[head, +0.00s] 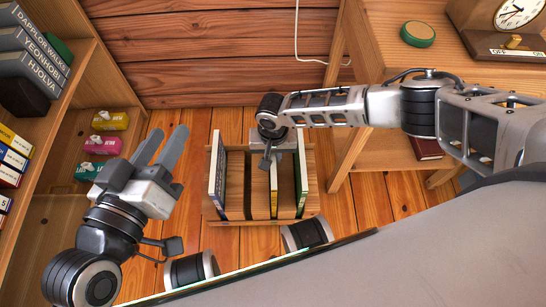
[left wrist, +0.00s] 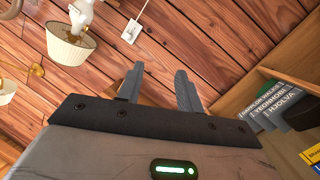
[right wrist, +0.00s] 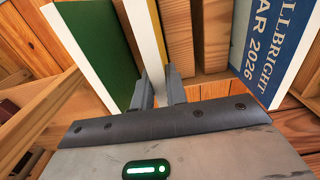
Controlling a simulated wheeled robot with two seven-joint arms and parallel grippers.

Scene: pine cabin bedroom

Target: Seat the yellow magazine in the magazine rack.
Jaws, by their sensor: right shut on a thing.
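The wooden magazine rack (head: 261,203) stands on the plank floor. My right gripper (right wrist: 158,88) is above the rack, shut on the yellow magazine (right wrist: 143,35), which shows white page edges and a thin yellow strip. In the head view the yellow magazine (head: 273,191) is upright between the rack's middle divider and a green magazine (head: 300,180). Its bottom edge is hidden, so I cannot tell how deep it sits. A blue-covered magazine (head: 217,170) stands at the rack's left end. My left gripper (head: 166,146) is open and empty, left of the rack.
A shelf unit (head: 92,75) with books and several tissue-like packs stands at the left. At the right is a wooden desk (head: 385,60) with a green round item (head: 418,33) and a clock (head: 515,15); its leg stands close to the rack. Bare floor lies left of the rack.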

